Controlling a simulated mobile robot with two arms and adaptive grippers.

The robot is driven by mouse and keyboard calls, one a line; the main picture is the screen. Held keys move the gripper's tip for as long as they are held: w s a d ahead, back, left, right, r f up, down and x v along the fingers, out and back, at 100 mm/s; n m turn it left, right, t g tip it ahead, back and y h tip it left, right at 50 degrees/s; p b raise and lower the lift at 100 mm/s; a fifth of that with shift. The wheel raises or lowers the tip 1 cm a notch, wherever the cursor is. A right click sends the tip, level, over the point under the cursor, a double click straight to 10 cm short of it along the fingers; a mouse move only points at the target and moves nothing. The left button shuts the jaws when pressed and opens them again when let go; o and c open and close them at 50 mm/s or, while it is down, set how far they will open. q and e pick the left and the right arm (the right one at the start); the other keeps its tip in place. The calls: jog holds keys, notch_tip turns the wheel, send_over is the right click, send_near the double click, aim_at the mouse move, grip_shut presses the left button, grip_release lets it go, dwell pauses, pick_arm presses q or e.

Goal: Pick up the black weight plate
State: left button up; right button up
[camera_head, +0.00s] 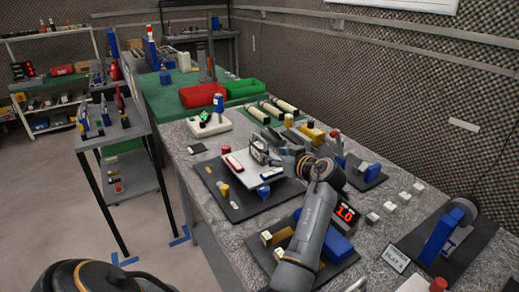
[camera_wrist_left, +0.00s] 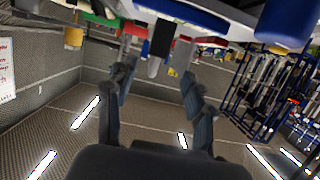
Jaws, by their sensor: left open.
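I cannot pick out the black weight plate with certainty. A dark grey round disc (camera_head: 465,212) stands upright beside a blue block on a black mat at the far right, but I cannot tell whether it is a weight plate. My left gripper (camera_head: 260,152) is over the white board on the black tray in the middle of the table. In the left wrist view its two fingers (camera_wrist_left: 155,82) are apart, with nothing clearly held between them. The table's things show upside down at that view's top edge. My right gripper is not in view.
The black tray (camera_head: 232,213) holds a white board, a red bar and small yellow and blue pieces. A red bin (camera_head: 202,95) and a green bin (camera_head: 244,88) stand behind. A red-digit display (camera_head: 345,212) and blue box (camera_head: 336,246) are right of my arm. Foam walls bound the table.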

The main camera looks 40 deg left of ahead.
aim_at(264, 151)
pick_arm(q)
jog(key=x, duration=0.3)
jog(key=shift+w+a, duration=0.1)
jog(key=shift+w, duration=0.1)
jog(key=shift+p+x, duration=0.45)
jog(key=shift+x, duration=0.4)
jog(key=x, duration=0.2)
jog(key=p+x, duration=0.1)
jog(key=x, duration=0.1)
jog(key=shift+w+a+f, duration=0.1)
jog(key=shift+a+f, duration=0.1)
jog(key=shift+f, duration=0.25)
jog(key=shift+d, duration=0.1)
grip_shut()
jog(key=shift+r, duration=0.2)
